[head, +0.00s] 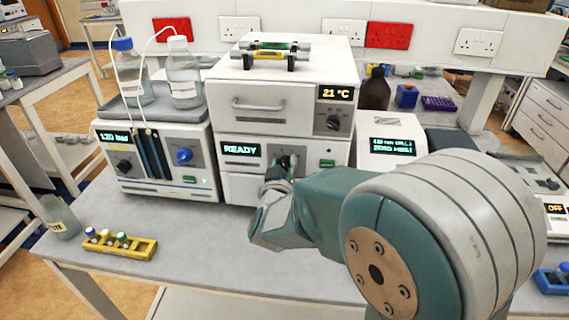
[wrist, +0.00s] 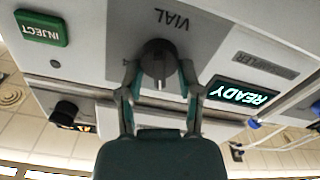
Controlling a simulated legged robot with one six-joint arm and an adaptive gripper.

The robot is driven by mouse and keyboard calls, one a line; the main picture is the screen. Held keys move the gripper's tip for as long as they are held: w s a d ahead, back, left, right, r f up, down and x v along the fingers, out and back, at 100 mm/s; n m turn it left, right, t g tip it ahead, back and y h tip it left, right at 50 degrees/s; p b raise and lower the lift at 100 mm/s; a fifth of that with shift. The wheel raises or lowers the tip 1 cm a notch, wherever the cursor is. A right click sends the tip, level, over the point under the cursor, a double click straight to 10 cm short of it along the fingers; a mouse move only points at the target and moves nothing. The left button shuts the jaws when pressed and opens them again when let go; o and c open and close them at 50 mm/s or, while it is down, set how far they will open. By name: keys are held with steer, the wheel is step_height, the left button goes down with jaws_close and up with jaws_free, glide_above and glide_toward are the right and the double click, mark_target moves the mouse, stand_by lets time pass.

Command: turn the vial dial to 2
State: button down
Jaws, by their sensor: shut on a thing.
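In the head view my gripper (head: 284,166) reaches the front of the middle instrument and covers much of the dial. The number the dial points to cannot be read. The instrument's green display (head: 241,149) reads READY and also shows in the wrist view (wrist: 240,95).
A green INJECT button (wrist: 42,28) is on the same panel. Above is an oven-like unit (head: 262,106) showing 21 °C, with its own knob (head: 333,122). A pump unit (head: 158,172) with bottles stands left. A yellow vial rack (head: 120,246) sits at the bench's front left.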

steer(key=shift+c, duration=1.5)
jaws_free()
steer(key=shift+a, duration=0.15)
steer(key=s+a, duration=0.2)
steer(key=s, duration=0.9)
steer(key=shift+s+a, duration=0.2)
steer(key=shift+s, duration=0.15)
steer(key=shift+f, duration=0.1)
